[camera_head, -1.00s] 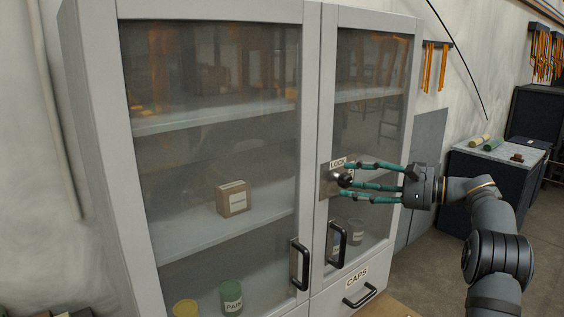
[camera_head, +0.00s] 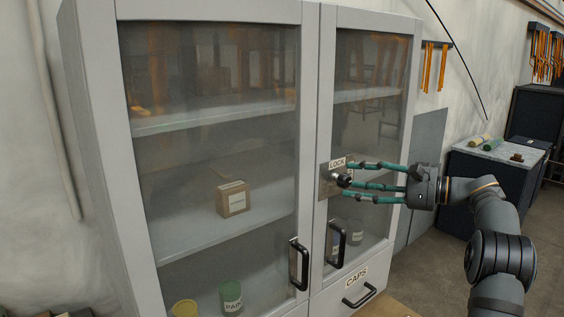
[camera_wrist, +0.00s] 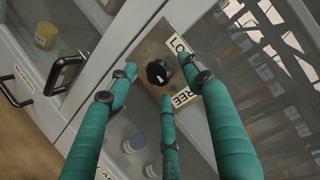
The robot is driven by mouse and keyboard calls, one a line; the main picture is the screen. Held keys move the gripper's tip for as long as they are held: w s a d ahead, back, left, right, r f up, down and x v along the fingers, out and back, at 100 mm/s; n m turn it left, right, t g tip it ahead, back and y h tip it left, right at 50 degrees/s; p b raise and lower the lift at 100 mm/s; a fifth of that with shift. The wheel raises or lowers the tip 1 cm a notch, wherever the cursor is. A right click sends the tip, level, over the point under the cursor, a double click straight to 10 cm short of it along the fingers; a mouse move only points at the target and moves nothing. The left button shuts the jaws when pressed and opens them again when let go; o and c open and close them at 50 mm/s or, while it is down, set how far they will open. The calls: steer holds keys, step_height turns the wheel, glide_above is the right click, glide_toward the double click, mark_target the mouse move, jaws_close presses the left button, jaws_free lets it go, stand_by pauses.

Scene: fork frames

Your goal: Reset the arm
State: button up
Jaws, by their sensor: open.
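My gripper (camera_head: 352,182) has green-wrapped fingers and reaches from the right to the lock on the cabinet's right door. The fingers are spread open around a dark round knob (camera_head: 344,180) on a metal lock plate (camera_head: 325,186) labelled LOCK. In the wrist view the knob (camera_wrist: 160,72) lies between the fingertips (camera_wrist: 158,88), with no clear grasp on it. The plate there also carries a second label (camera_wrist: 184,97), partly hidden by a finger. Whether any finger touches the knob cannot be told.
The grey glass-door cabinet (camera_head: 311,120) has two black handles (camera_head: 299,265) (camera_head: 336,245) and a CAPS drawer (camera_head: 352,294). Inside stand a small box (camera_head: 233,199) and several cans, including a green one (camera_head: 231,297). A dark bench (camera_head: 490,180) stands at the right.

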steer(key=shift+x, duration=1.15)
steer(key=shift+r+n+h+p, duration=0.4)
steer(key=shift+n+h+p, duration=0.15)
steer(key=shift+n, duration=0.45)
steer(key=shift+n+h, duration=0.55)
steer(key=shift+n, duration=0.45)
steer(key=n+h, duration=0.1)
steer(key=n+t, duration=0.1)
steer(key=n, duration=0.1)
steer(key=shift+s+h, duration=0.4)
steer(key=n+h, duration=0.1)
steer(key=n+t+h+b, duration=0.1)
steer(key=n, duration=0.1)
steer(key=shift+a+f, duration=0.15)
steer(key=shift+a, duration=0.15)
steer(key=n+t+h, duration=0.1)
steer(key=n, duration=0.1)
steer(key=shift+s+n+t+h, duration=0.1)
steer(key=shift+n+t+h, duration=0.2)
steer(key=shift+n+t, duration=0.1)
steer(key=shift+b+v, duration=0.65)
steer(key=shift+v, duration=0.65)
